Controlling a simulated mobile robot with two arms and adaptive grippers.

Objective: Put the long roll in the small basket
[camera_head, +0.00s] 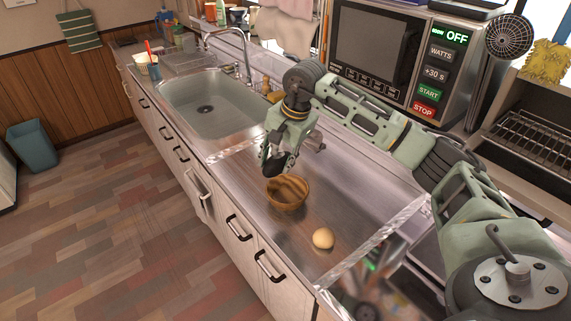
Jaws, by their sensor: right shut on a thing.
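The small basket (288,203) is a round brown bowl shape on the metal counter, in the middle of the head view. My right gripper (276,164) points down just above its far left rim. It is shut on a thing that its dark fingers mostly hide. A brown long shape (290,187) shows at the basket's mouth below the fingers and looks like the long roll; whether it touches the basket's bottom I cannot tell. A pale round roll (323,238) lies apart on the counter, right and in front of the basket. My left gripper is not in view.
The sink (207,104) with its tap (240,55) lies to the left of the gripper. A microwave (375,55) stands behind my right arm. The counter (345,185) is clear right of the basket. A front edge with drawer handles runs along the left.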

